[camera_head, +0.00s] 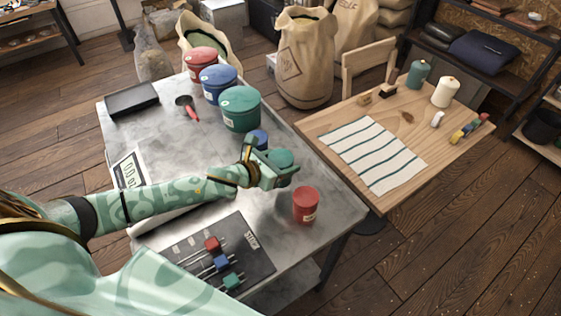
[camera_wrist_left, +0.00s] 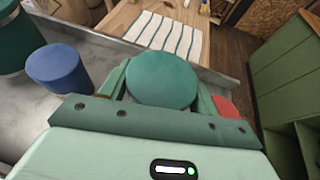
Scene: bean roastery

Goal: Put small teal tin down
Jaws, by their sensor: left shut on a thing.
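The small teal tin (camera_head: 281,158) is between the fingers of my left gripper (camera_head: 276,175), above or on the metal table near its right edge. In the left wrist view the round teal lid (camera_wrist_left: 162,79) fills the space between the two fingers (camera_wrist_left: 160,95). My left gripper is shut on it. I cannot tell whether the tin's base touches the table. A small blue tin (camera_head: 258,138) stands just behind the gripper, and a small red tin (camera_head: 305,205) stands in front and to the right. My right gripper is not in view.
The metal table (camera_head: 178,142) also holds large red (camera_head: 200,63), blue (camera_head: 217,82) and teal (camera_head: 240,108) tins, a scale (camera_head: 130,171) and a dark mat (camera_head: 245,247) with coloured-handled tools. A wooden table (camera_head: 413,152) with a striped cloth (camera_head: 375,152) adjoins on the right.

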